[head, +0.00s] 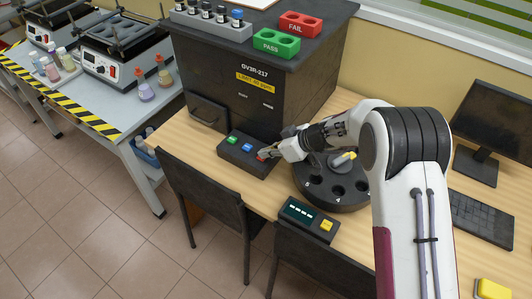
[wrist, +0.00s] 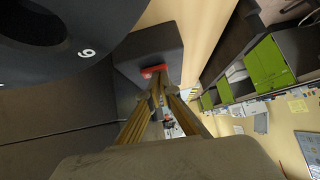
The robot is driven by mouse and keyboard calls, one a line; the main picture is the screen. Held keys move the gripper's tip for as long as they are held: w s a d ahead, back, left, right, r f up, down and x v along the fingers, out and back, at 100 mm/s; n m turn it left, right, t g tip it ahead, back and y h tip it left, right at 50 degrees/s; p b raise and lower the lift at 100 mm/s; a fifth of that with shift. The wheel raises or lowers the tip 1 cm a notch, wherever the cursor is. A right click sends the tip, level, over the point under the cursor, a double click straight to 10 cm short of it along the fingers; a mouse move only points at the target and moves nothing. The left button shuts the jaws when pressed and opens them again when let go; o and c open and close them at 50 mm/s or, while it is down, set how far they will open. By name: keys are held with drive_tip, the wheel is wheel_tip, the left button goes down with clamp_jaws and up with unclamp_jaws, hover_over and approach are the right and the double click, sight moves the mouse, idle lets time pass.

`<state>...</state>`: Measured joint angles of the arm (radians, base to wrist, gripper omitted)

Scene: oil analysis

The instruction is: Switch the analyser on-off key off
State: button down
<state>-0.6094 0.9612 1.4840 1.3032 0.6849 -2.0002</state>
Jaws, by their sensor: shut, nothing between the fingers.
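The analyser (head: 262,95) is a dark cabinet marked GV3R-217 on the wooden desk. In front of it sits a low dark key box (head: 240,160) with a green key (head: 232,138), a blue key (head: 246,147) and a red key (head: 261,155). Their labels are too small to read, so I cannot tell which is the on-off key. My gripper (head: 266,154) is shut and empty at the red key. In the wrist view, the shut fingertips (wrist: 157,80) are right at the red key (wrist: 153,71) and partly hide it. I cannot tell whether they touch.
A dark round carousel (head: 330,196) with numbered holes stands close to the right of the key box. A small display unit (head: 308,217) lies nearer the desk edge. Green PASS (head: 276,43) and red FAIL (head: 300,24) racks stand on the analyser. Chairs stand in front.

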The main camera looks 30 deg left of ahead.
drive_tip(key=shift+w+d+f, duration=0.1)
drive_tip(key=shift+w+d, duration=0.1)
drive_tip(key=shift+w, duration=0.3)
drive_tip(key=shift+w+a+r, duration=0.1)
drive_tip(key=shift+r, duration=0.4)
drive_tip(key=r, duration=0.3)
drive_tip(key=shift+w+d+r, duration=0.3)
drive_tip(key=shift+w+r, duration=0.05)
drive_tip(key=shift+r, duration=0.05)
drive_tip(key=v, duration=0.9)
drive_tip(key=shift+w, duration=0.2)
drive_tip(key=shift+m, duration=0.3)
